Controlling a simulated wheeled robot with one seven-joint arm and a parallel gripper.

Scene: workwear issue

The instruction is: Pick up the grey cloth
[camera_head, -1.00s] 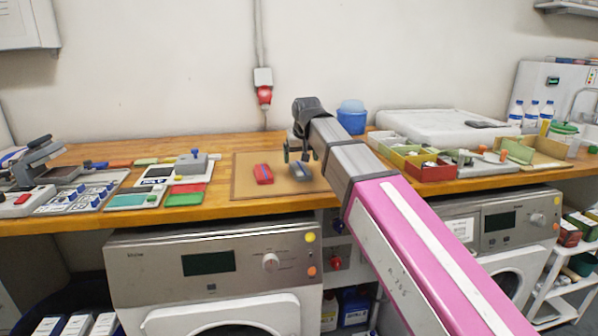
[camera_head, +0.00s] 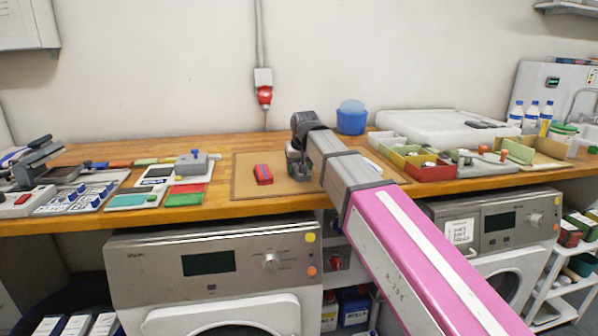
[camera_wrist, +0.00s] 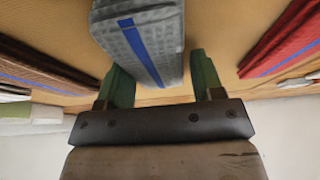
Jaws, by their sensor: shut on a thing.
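The grey cloth (camera_wrist: 133,40), folded and with a blue stripe, lies between the two green fingers of my gripper (camera_wrist: 163,72) in the wrist view. The gripper is shut on it. In the head view my gripper (camera_head: 298,163) is low over the brown mat (camera_head: 243,187), and it hides most or all of the grey cloth there. I cannot tell whether the cloth still touches the mat.
A red cloth (camera_head: 263,174) with a blue stripe lies on the mat just left of my gripper. A brown cloth (camera_wrist: 40,68) lies on the other side in the wrist view. A blue tub (camera_head: 351,122) stands behind; divided boxes (camera_head: 437,172) stand to the right.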

